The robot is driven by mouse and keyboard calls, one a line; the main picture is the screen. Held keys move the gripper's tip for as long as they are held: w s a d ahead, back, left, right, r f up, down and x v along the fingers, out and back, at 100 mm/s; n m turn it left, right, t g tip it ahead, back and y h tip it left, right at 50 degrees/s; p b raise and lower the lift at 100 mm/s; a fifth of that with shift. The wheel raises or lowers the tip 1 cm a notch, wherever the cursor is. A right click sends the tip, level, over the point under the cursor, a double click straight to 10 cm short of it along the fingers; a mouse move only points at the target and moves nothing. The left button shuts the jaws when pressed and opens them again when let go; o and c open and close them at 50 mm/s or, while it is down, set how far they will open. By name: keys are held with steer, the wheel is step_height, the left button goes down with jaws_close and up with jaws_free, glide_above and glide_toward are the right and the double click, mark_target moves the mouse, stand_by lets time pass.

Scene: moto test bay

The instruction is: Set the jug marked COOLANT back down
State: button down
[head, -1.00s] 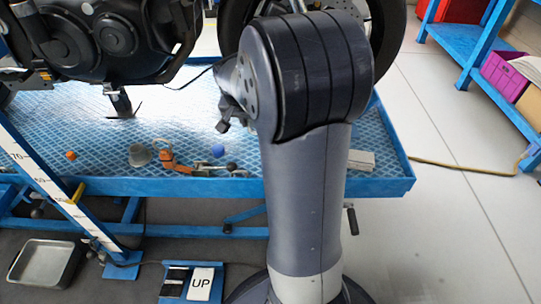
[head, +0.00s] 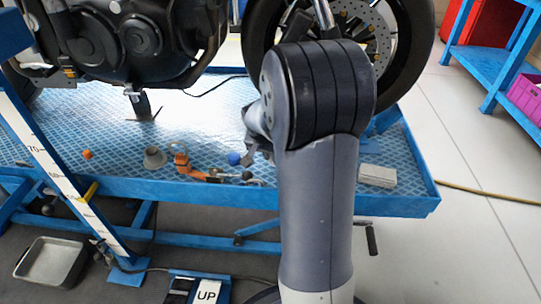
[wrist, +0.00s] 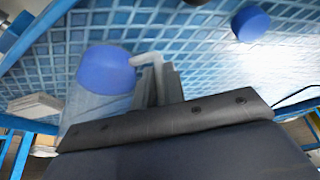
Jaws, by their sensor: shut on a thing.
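A jug with a blue cap (wrist: 105,70) and a pale, see-through body (wrist: 84,107) is in the wrist view, just left of my fingers. My gripper (wrist: 158,75) is shut on the jug's whitish handle (wrist: 146,59). No COOLANT marking can be read. The blue diamond-patterned bench top (wrist: 195,45) lies beyond the jug; I cannot tell whether the jug touches it. In the head view my arm hides the jug and my fingers, above the blue bench tray (head: 400,202).
A blue round object (head: 234,158), a grey cup (head: 155,157), an orange tool (head: 182,162) and an orange ball (head: 87,155) lie on the tray. A pale block (head: 377,175) sits near its right end. A motorcycle (head: 140,40) stands behind. Some tray surface between them is bare.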

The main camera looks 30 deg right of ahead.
steer(key=shift+f, duration=0.2)
steer(key=c, duration=1.5)
jaws_free()
steer(key=shift+r, duration=0.5)
steer(key=p+v, duration=0.3)
steer(key=v, duration=0.8)
steer(key=shift+s+a+r+p, duration=0.1)
steer(key=shift+r+p, duration=0.15)
steer(key=shift+p, duration=0.15)
